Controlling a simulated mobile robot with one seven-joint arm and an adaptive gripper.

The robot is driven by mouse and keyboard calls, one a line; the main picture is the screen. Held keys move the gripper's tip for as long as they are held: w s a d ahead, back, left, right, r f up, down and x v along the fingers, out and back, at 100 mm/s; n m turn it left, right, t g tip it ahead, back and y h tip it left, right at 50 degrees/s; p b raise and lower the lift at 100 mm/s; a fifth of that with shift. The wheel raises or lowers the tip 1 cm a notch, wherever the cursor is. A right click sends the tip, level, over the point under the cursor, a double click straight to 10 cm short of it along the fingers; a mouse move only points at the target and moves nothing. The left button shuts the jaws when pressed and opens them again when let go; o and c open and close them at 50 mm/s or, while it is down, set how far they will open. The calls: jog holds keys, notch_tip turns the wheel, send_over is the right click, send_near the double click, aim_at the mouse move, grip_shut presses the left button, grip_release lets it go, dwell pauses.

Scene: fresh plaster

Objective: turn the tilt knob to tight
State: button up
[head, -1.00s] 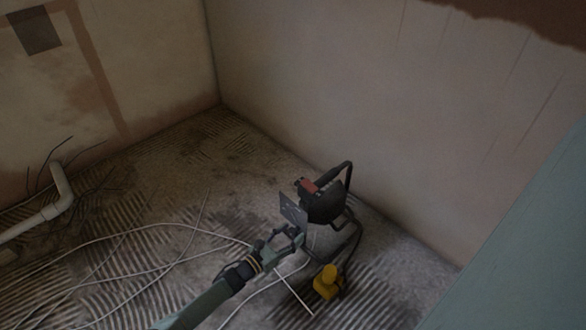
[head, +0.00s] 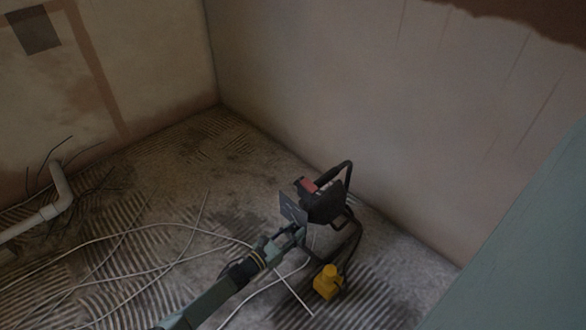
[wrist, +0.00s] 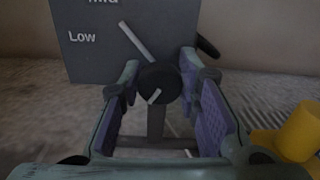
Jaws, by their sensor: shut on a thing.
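The plate reads "Low", with another word cut off above. A white bar slants up and left from the knob, and a short white mark is on its face. My gripper (wrist: 161,85) is shut on the knob, one finger on each side. No "tight" label is readable. In the head view, the plate (head: 291,207) is beside a black lamp-like unit (head: 322,203) with a red part, and my gripper (head: 298,236) is just below it, hiding the knob.
A yellow block (head: 327,284) sits on the floor just right of my gripper, also at the right of the wrist view (wrist: 298,133). Pale cables (head: 150,228) cross the ridged floor at left. A white pipe (head: 60,190) stands farther left. A wall rises behind the unit.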

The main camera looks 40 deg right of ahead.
jog(key=c, duration=0.3)
jog(key=shift+c, duration=0.2)
